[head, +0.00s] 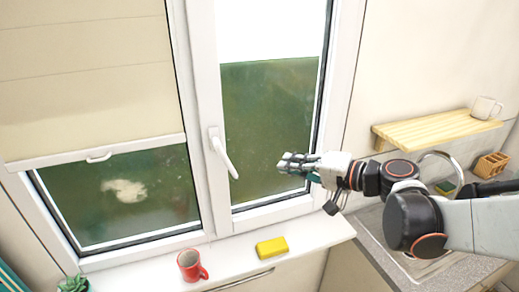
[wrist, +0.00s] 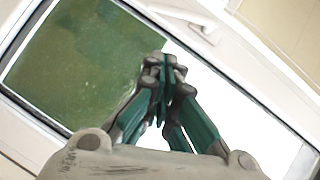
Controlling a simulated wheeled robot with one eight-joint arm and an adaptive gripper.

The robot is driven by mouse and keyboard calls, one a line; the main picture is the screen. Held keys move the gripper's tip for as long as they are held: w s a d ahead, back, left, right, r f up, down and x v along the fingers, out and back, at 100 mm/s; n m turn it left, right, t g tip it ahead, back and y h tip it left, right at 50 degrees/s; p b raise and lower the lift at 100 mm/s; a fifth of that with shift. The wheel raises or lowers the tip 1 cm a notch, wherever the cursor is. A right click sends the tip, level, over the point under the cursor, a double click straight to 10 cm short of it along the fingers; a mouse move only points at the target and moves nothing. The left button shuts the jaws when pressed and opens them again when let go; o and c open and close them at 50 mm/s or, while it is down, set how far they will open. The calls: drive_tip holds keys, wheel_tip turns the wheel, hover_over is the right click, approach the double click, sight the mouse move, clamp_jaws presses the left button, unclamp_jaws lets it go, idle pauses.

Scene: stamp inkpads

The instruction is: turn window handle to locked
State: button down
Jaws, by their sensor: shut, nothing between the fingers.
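The white window handle (head: 222,153) sits on the middle upright of the white window frame. Its grip points down and slightly to the right. My gripper (head: 284,163) is shut and empty, to the right of the handle and in front of the right pane, clearly apart from the handle. In the wrist view, the closed fingertips (wrist: 165,68) are in the middle with green inner sides. The handle (wrist: 196,19) shows there at the top right, beyond the fingertips and partly washed into the bright frame.
A red mug (head: 190,266) and a yellow sponge (head: 272,247) stand on the white sill below. A beige blind (head: 88,80) covers the upper left pane. A wooden shelf (head: 432,130) with a white mug (head: 485,107) is at right. The space between gripper and handle looks clear.

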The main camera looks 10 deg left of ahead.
sight(223, 155)
drive_tip(key=s+a+x, duration=0.1)
drive_tip(key=s+x, duration=0.1)
drive_tip(key=x, duration=1)
drive_tip(key=shift+s+a+f+b, duration=0.2)
drive_tip(key=shift+a+b, duration=0.15)
drive_tip(key=shift+b, duration=0.1)
